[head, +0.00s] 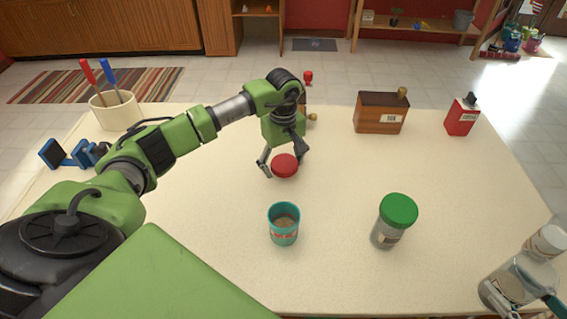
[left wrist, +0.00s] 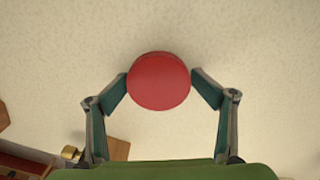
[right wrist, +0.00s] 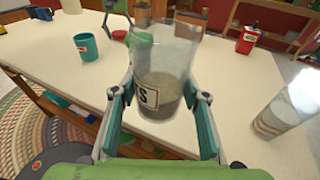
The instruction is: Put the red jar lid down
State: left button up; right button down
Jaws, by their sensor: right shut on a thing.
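The round red jar lid (head: 285,166) lies flat on the cream table, beyond the teal cup. My left gripper (head: 283,165) is low over the table with its fingers on either side of the lid. In the left wrist view the lid (left wrist: 159,81) sits between the open fingertips, very close to both; contact cannot be told. My right gripper (right wrist: 160,110) is shut on a clear jar (right wrist: 160,65) with a label and brown contents. No lid shows on that jar. It also shows at the bottom right of the head view (head: 522,278).
A teal cup (head: 284,224) and a green-lidded jar (head: 394,222) stand in front. A wooden box (head: 381,113) and a red container (head: 461,117) stand at the back right. A utensil crock (head: 116,111) is at the back left. The table middle is clear.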

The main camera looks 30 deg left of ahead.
aim_at(283, 162)
pick_arm(q)
jog(key=shift+s, duration=0.15)
jog(key=shift+r, duration=0.15)
pick_arm(e)
jog(key=shift+r, duration=0.25)
jog(key=shift+f, duration=0.3)
pick_arm(q)
notch_tip(283, 162, up, 13)
jog(key=shift+r, duration=0.1)
pick_arm(e)
jog(key=shift+r, duration=0.1)
